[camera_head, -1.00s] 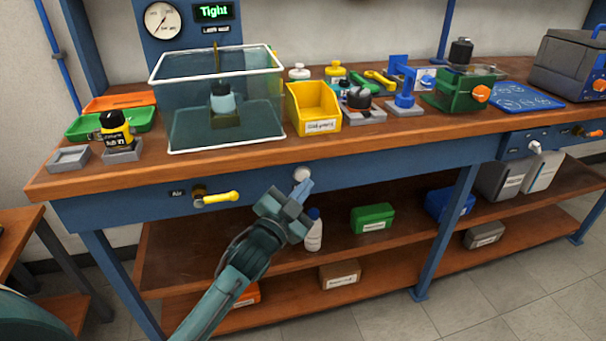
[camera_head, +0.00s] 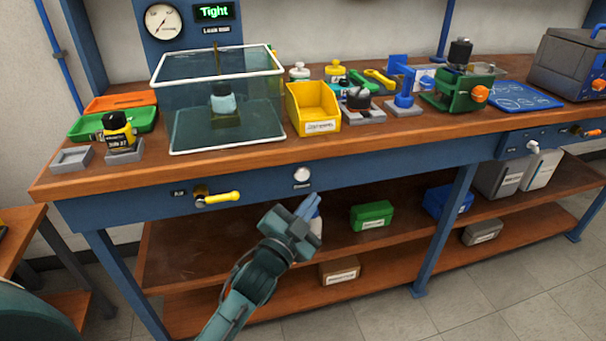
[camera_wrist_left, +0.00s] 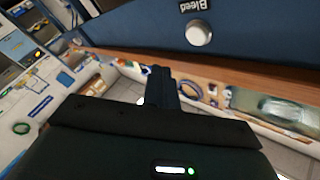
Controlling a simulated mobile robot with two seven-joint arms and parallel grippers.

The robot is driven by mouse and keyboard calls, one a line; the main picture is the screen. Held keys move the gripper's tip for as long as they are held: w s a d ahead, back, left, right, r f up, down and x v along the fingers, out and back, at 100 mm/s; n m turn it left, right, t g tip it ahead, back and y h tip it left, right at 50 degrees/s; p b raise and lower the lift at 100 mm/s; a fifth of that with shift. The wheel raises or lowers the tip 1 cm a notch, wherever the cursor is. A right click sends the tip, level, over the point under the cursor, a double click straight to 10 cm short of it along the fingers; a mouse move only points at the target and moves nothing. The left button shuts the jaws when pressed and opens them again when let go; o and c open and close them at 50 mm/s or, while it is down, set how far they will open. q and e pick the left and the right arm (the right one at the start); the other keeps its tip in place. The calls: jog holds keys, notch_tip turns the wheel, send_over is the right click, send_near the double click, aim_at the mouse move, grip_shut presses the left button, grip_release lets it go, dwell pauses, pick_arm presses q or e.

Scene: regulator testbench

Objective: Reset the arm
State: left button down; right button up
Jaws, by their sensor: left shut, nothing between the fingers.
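My left gripper (camera_head: 308,208) is shut and empty. It hangs in front of the workbench, below its blue front rail and apart from it. In the left wrist view the shut fingers (camera_wrist_left: 165,85) point toward the bench, with the white round bleed button (camera_wrist_left: 199,33) on the blue panel beyond them. The same bleed button (camera_head: 302,175) shows in the head view just above the fingertips. The right gripper does not show.
A yellow air valve handle (camera_head: 222,197) sticks out of the rail left of my gripper. A water tank (camera_head: 218,148) and a yellow bin (camera_head: 320,128) stand on the bench top. A white bottle (camera_head: 316,224) on the lower shelf is partly behind my gripper. A display reads "Tight" (camera_head: 214,11).

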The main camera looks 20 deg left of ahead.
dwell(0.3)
